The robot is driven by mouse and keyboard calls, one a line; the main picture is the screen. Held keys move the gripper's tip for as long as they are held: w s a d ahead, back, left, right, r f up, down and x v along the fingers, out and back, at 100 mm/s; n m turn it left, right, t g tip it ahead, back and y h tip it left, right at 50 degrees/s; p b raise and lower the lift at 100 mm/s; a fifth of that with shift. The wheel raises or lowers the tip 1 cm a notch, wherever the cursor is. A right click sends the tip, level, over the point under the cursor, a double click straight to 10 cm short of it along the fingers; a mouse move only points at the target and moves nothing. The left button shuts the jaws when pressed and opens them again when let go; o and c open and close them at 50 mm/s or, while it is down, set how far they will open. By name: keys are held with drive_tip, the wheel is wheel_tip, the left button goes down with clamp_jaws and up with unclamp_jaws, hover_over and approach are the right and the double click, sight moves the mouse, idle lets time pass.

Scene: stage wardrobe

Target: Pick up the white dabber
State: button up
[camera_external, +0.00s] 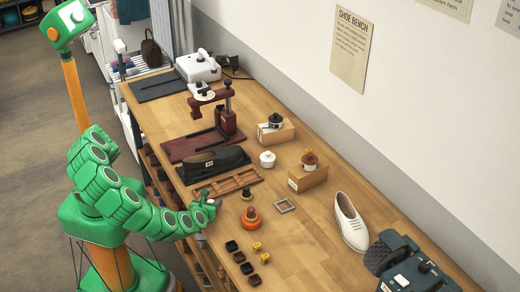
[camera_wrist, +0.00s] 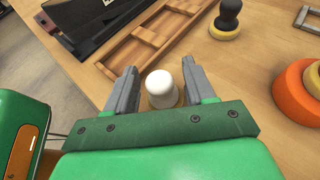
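The white dabber (camera_wrist: 160,86) has a rounded white top above a tan base. In the wrist view it stands between the two fingers of my gripper (camera_wrist: 158,82), which are open with a gap on each side of it. In the external view my gripper (camera_external: 212,200) is low at the left edge of the bench, and its fingers largely hide the dabber. The dabber's lower part is partly hidden by my gripper in the wrist view.
A wooden compartment tray (camera_wrist: 150,38) lies just beyond my fingers. A black-topped dabber (camera_wrist: 228,18) and an orange round item (camera_wrist: 298,92) stand to the right. A white jar (camera_external: 267,160), a grey frame (camera_external: 285,205) and a white shoe (camera_external: 350,222) are farther off on the bench.

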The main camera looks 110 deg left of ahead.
clamp_jaws()
drive_tip(key=shift+r, duration=0.1)
